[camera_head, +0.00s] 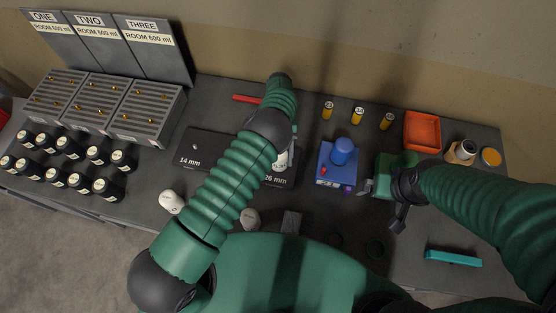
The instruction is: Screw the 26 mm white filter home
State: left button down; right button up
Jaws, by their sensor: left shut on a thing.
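A dark plate (205,147) on the bench carries the labels "14 mm" at its left and "26 mm" at its right. A white filter (283,159) shows partly at the 26 mm end, behind my left arm. My left gripper (281,150) is shut on it, but the fingers are mostly hidden by the arm. How far the filter sits on its fitting cannot be seen.
A blue device (335,165) stands right of the plate. Several black-bodied bottles (68,146) stand at left before grey ribbed racks (145,110). Small yellow vials (357,115), an orange tray (422,131) and a jar (461,152) stand at the back right. A teal bar (453,258) lies front right.

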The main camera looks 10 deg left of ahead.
pick_arm(q)
jog(key=shift+w+f+m+y, duration=0.1)
jog(key=shift+f+m+y, duration=0.15)
jog(key=shift+m+y, duration=0.65)
jog(key=shift+d+r+m, duration=0.1)
jog(key=shift+m, duration=0.2)
jog(key=c, duration=0.7)
grip_release()
jog(key=shift+o, duration=1.2)
jog(key=shift+a, duration=0.2)
pick_arm(e)
jog(key=shift+a+f, duration=0.25)
jog(key=shift+f, duration=0.05)
pick_arm(q)
jog(key=shift+s+d, duration=0.2)
jog(key=shift+d, duration=0.05)
pick_arm(e)
jog(key=shift+d, duration=0.15)
